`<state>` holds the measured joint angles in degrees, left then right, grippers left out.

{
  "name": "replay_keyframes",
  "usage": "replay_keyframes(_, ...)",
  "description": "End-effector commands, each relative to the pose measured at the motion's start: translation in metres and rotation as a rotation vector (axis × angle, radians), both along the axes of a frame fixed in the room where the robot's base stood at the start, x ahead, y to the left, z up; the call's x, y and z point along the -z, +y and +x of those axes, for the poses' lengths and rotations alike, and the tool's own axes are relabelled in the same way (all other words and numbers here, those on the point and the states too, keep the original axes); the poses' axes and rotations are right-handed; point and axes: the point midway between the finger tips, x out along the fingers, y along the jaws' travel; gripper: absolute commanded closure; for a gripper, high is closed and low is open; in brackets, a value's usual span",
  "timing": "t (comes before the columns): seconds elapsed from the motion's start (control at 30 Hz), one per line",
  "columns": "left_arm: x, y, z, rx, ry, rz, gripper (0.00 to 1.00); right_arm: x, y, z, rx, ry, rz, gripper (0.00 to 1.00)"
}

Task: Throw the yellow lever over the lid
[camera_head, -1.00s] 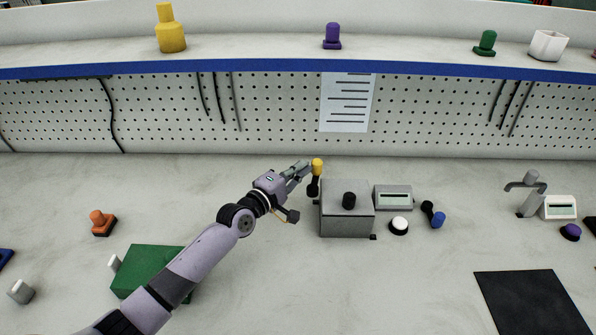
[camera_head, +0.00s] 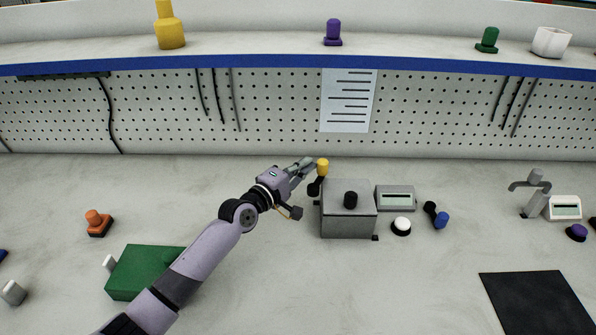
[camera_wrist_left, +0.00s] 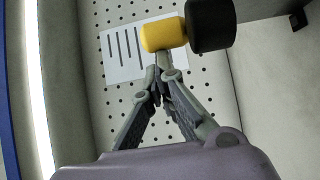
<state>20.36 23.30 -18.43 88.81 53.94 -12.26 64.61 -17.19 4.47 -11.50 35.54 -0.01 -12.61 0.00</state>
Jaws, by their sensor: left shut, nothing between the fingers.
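The yellow lever has a yellow knob (camera_head: 323,165) on a black stem (camera_head: 316,187). It stands at the left side of a grey box (camera_head: 348,225) whose flat lid carries a black knob (camera_head: 350,200). The lever leans slightly right, toward the box. My left gripper (camera_head: 311,164) is shut and empty, with its fingertips at the left side of the yellow knob. In the left wrist view the knob (camera_wrist_left: 163,35) lies just beyond the closed fingertips (camera_wrist_left: 162,72), touching or nearly touching. My right gripper is not in view.
A grey display unit (camera_head: 396,197), a white button (camera_head: 401,226) and a blue-tipped lever (camera_head: 440,220) are right of the box. A green block (camera_head: 140,272) lies beside my left arm. A pegboard (camera_head: 270,110) rises behind. The table in front of the box is clear.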

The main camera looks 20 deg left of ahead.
Motion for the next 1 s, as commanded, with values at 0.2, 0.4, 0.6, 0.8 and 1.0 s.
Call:
replay_keyframes(0.2, 0.0, -0.01, 0.006, 0.002, 0.003, -0.002, 1.0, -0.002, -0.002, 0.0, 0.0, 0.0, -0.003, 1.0)
replay_keyframes(0.4, 0.0, -0.018, 0.01, 0.002, 0.003, -0.001, 1.0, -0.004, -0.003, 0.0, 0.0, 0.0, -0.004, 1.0)
replay_keyframes(0.6, 0.0, -0.023, 0.011, 0.002, 0.003, -0.001, 1.0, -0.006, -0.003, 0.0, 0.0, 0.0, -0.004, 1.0)
replay_keyframes(0.8, 0.001, -0.025, 0.012, 0.002, 0.003, 0.0, 1.0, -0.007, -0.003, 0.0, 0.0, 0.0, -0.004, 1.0)
replay_keyframes(1.0, 0.001, -0.025, 0.012, 0.002, 0.003, 0.0, 1.0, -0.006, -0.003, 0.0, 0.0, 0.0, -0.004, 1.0)
